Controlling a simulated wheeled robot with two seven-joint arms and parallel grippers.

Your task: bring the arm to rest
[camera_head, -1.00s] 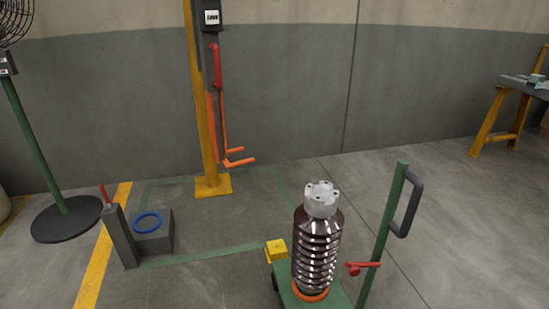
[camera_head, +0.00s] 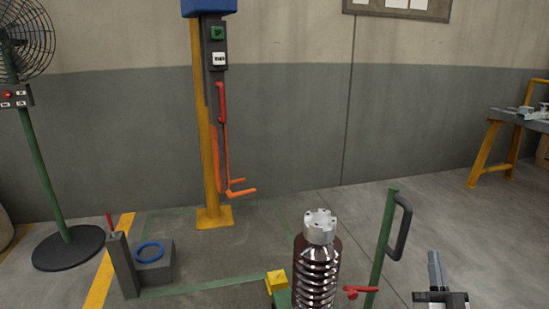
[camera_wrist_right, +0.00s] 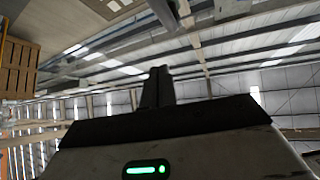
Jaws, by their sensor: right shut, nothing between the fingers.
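My right gripper (camera_head: 435,270) shows at the lower right of the head view, pointing up, to the right of the green trolley handle post and apart from it. Its fingers are together with nothing between them. In the right wrist view the shut fingers (camera_wrist_right: 157,88) point up toward the roof. My left gripper is in neither view.
A dark ribbed insulator (camera_head: 317,270) stands upright on a trolley with a green post (camera_head: 382,248) and a red lever (camera_head: 364,292). Behind are a yellow column (camera_head: 204,150) with orange forks, a fan (camera_head: 45,170) and a workbench (camera_head: 515,117). Floor right of the trolley is clear.

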